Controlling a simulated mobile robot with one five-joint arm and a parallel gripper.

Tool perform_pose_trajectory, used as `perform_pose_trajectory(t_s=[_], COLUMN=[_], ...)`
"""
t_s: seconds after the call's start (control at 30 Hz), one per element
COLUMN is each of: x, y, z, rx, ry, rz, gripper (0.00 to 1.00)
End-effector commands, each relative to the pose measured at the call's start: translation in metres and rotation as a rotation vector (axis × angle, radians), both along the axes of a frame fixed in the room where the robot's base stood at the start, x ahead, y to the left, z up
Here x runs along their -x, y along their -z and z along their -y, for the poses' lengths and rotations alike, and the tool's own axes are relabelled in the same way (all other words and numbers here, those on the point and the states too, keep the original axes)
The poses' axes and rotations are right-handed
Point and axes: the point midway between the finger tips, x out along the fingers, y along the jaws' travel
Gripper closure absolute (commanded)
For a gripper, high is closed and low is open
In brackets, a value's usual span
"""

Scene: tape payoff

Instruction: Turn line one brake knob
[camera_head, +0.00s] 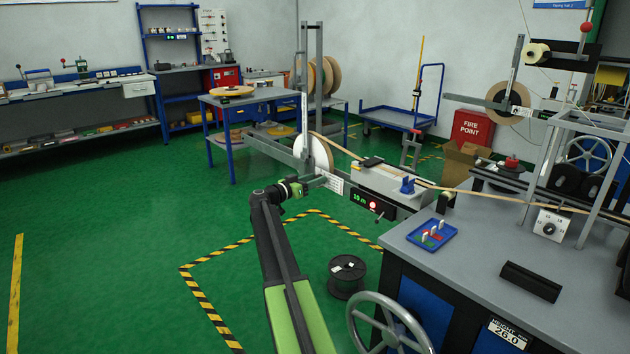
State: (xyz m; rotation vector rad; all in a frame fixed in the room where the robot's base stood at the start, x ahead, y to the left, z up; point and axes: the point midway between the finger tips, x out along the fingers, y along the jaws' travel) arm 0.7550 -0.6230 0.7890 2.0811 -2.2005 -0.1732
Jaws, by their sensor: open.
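My green and black arm reaches up from the bottom middle. My gripper (318,181) is at its far end, small in the view, with grey open jaws and nothing seen between them. It is in front of the payoff stand (270,148), just below a white reel (320,153) that feeds tan tape to the right. I cannot pick out the line one brake knob there; my gripper and wrist cover part of that area. A black knob on a white dial plate (549,228) sits on the right bench, far from my gripper; its line is not readable.
A blue tray (432,236) lies on the grey bench (470,262). A handwheel (390,325) and a black spool (347,275) are below. The green floor at left is clear.

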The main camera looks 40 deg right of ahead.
Motion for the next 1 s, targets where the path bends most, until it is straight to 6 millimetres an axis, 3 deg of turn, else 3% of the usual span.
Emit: perform_pose_trajectory(t_s=[0.23,0.57,0.7,1.0], x=[0.0004,0.0007,-0.001,0.0009], y=[0.0001,0.0,0.0,-0.0002], z=[0.0007,0.0008,0.0074,0.0015], rx=[0.0,0.0,0.0,-0.004], ry=[0.0,0.001,0.001,0.001], rz=[0.0,0.0,0.0,-0.048], gripper=[0.56,0.99,1.0,1.0])
